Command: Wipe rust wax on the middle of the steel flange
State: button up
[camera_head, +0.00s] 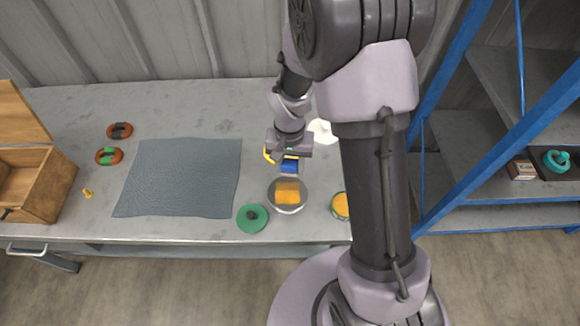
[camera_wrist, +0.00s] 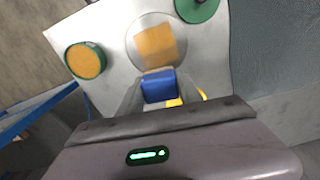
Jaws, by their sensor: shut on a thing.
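The steel flange (camera_head: 287,208) is a round grey disc lying on the bench near its front edge; its rim also shows in the wrist view (camera_wrist: 131,42). An orange patch (camera_head: 288,188) covers its middle and also shows in the wrist view (camera_wrist: 155,44). My gripper (camera_head: 290,162) is shut on a blue block (camera_wrist: 158,87) with a tan face (camera_wrist: 155,71) on its far side. In the head view the block is just behind the orange patch. I cannot tell whether the tan face touches the flange.
An open tin of orange stuff (camera_head: 340,206) stands right of the flange, partly behind my arm. A green lid (camera_head: 252,218) with a dark knob lies left. A grey-blue mat (camera_head: 180,178) and a wooden box (camera_head: 45,190) are further left. Blue shelving (camera_head: 490,150) stands right.

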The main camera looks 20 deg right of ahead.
jog(key=shift+r+p, duration=0.85)
jog(key=shift+r, duration=0.6)
jog(key=shift+f, duration=0.1)
